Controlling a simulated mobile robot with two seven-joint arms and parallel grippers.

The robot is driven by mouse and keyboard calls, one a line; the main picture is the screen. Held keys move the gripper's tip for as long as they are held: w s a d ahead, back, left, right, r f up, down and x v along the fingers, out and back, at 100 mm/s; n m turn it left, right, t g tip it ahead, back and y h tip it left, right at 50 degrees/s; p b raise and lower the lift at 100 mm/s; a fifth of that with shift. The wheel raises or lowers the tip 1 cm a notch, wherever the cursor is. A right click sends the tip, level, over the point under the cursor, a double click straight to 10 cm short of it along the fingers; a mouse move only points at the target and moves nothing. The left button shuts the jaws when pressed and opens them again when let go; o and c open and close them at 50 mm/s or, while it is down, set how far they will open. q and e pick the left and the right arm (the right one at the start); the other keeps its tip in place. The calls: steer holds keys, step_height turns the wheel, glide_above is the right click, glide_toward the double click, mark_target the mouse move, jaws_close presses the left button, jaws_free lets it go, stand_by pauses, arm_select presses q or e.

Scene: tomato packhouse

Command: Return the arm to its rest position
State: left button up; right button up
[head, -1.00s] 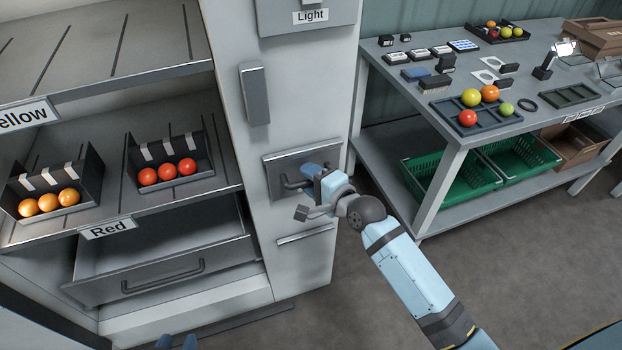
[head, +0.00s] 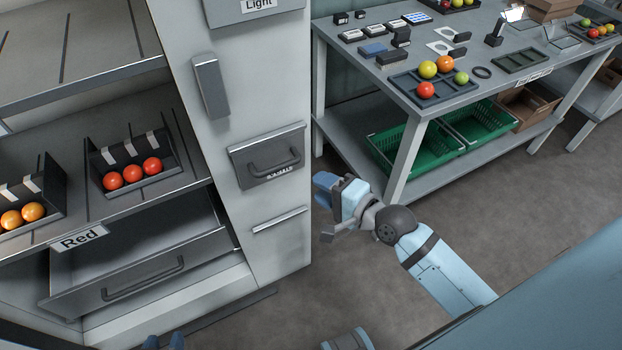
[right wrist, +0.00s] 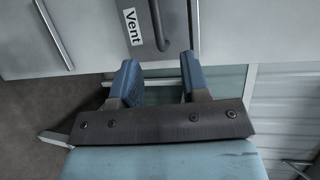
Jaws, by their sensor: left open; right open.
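My right gripper (head: 325,183) is in the middle of the head view, its arm coming in from the lower right. It is empty and apart from the cabinet. In the right wrist view its two blue fingers (right wrist: 158,82) are spread with nothing between them. In the right wrist view a handle (right wrist: 158,25) shows beside a "Vent" label (right wrist: 131,27), beyond the fingers. My left gripper (head: 165,341) shows only its blue fingertips at the bottom edge, open and empty.
The cabinet's lower drawer (head: 140,285) stands out below the "Red" shelf (head: 80,238), which holds a box of red tomatoes (head: 140,160). A workbench (head: 415,120) with a tomato tray and green crates (head: 415,150) stands at the right. The floor (head: 300,310) between is clear.

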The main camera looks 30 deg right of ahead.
arm_select(q)
steer(key=shift+f, duration=0.1)
arm_select(e)
steer(key=shift+s, duration=0.15)
arm_select(q)
steer(key=shift+r, duration=0.25)
arm_select(e)
steer(key=s+a+f+n+g+h, duration=0.35)
steer(key=s+f+n, duration=0.85)
steer(key=n, duration=0.5)
arm_select(q)
step_height(320, 180, up, 16)
steer(key=s+a+p, duration=0.1)
steer(key=p, duration=2)
steer(key=shift+a+f+y+p, duration=0.25)
steer(key=shift+a+y+p, duration=0.05)
arm_select(e)
step_height(320, 180, up, 16)
steer(key=d, duration=0.1)
steer(key=shift+s+f, duration=0.15)
steer(key=shift+s, duration=0.2)
arm_select(q)
steer(key=shift+d+r, duration=0.15)
steer(key=shift+r, duration=0.05)
